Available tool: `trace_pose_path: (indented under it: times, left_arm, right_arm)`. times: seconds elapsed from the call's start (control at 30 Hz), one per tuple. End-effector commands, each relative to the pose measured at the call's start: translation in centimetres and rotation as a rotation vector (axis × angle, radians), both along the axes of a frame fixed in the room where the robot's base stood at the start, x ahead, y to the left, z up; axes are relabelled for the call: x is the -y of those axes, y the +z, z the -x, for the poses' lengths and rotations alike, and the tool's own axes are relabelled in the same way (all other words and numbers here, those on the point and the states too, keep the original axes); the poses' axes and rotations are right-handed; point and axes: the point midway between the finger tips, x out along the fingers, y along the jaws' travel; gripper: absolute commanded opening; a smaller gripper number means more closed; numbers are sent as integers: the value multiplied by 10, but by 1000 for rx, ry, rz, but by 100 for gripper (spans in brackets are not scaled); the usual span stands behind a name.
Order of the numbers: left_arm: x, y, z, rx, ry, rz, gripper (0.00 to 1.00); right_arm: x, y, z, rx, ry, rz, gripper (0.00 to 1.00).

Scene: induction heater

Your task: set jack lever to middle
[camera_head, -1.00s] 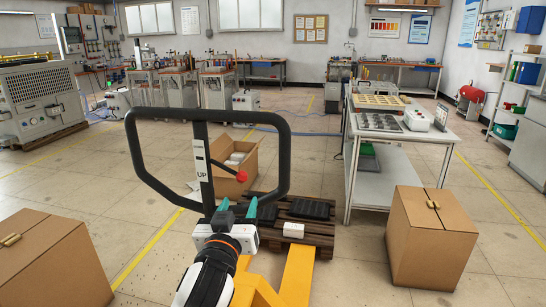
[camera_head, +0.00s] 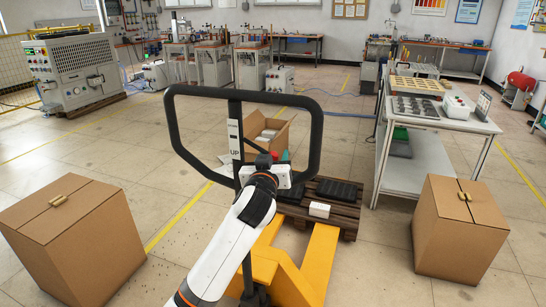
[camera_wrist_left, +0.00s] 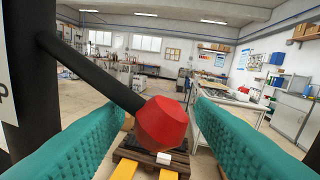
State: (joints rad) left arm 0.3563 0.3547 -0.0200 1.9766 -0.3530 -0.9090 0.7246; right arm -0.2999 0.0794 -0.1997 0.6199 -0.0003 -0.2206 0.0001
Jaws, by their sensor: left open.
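The pallet jack has a black loop handle (camera_head: 315,135) with a label reading UP on its post. Its lever is a black rod ending in a red knob, mostly hidden by my gripper in the head view. In the left wrist view the red knob (camera_wrist_left: 162,124) is large and close, with the rod running to the post at upper left. My left gripper (camera_head: 276,158) is beside the post at the knob. Its teal fingers are open, one on each side of the knob, with visible gaps. My right gripper is in neither view.
The yellow jack forks (camera_head: 319,262) reach under a wooden pallet (camera_head: 335,217) carrying black and white blocks. Closed cardboard boxes stand at left (camera_head: 72,240) and right (camera_head: 462,225). An open box (camera_head: 268,140) is behind the handle. A metal table (camera_head: 402,175) stands at right.

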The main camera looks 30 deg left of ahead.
Motion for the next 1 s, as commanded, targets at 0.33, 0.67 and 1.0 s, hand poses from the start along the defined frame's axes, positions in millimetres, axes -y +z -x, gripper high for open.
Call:
trace_pose_path:
  times: [0.33, 0.67, 1.0]
  left_arm:
    - [-1, 0, -3, 0, -1, 0, 48]
    - [-1, 1, -3, 2, -1, -2, 0]
    - [5, 23, -5, 43, -2, 151, 0]
  right_arm:
    - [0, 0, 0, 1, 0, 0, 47]
    - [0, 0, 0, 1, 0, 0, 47]
    - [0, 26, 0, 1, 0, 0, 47]
